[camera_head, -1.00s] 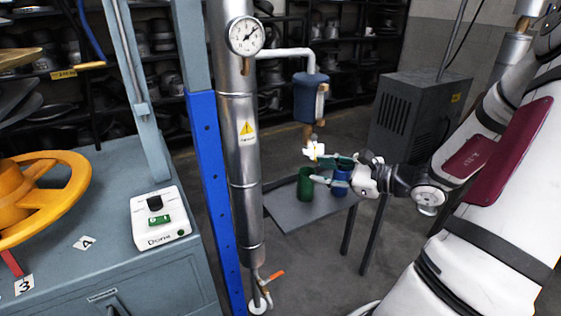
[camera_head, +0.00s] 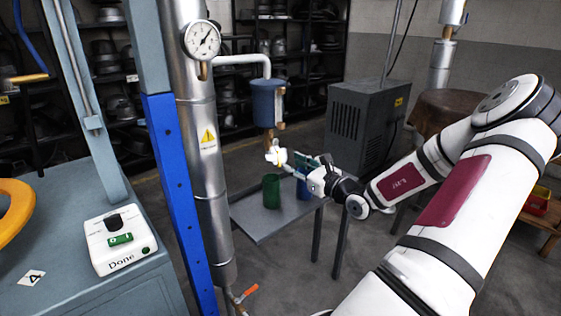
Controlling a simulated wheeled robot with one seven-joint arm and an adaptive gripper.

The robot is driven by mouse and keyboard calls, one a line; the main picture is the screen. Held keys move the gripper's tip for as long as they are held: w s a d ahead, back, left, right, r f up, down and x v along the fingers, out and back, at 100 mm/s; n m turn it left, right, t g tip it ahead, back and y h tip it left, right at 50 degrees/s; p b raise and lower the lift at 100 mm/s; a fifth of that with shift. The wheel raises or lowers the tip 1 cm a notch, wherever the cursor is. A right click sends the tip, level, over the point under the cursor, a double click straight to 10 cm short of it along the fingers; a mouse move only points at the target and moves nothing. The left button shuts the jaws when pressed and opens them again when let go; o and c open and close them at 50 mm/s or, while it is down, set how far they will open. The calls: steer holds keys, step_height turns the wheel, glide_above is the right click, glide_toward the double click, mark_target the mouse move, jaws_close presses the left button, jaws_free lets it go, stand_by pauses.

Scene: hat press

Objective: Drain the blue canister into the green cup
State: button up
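The blue canister (camera_head: 268,104) hangs from a pale bent pipe. A white valve (camera_head: 276,155) sits at its lower outlet. The green cup (camera_head: 271,191) stands upright on a low grey table, roughly below the valve. A blue cup (camera_head: 303,189) stands just right of it, partly hidden by my gripper. My gripper (camera_head: 293,165) is right of the valve, above the cups. Its fingers look spread, with nothing clearly between them. At this size I cannot tell whether a finger touches the valve. No flow shows at the outlet.
The grey table (camera_head: 255,221) has bare room at its front left. A steel column with a gauge (camera_head: 202,39) and a blue post (camera_head: 174,165) stand left of it. A grey vented cabinet (camera_head: 365,122) stands behind right. A white control box (camera_head: 120,240) is front left.

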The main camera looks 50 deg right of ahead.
mark_target(280, 156)
steer(key=b+x, duration=0.1)
steer(key=x, duration=0.5)
jaws_close()
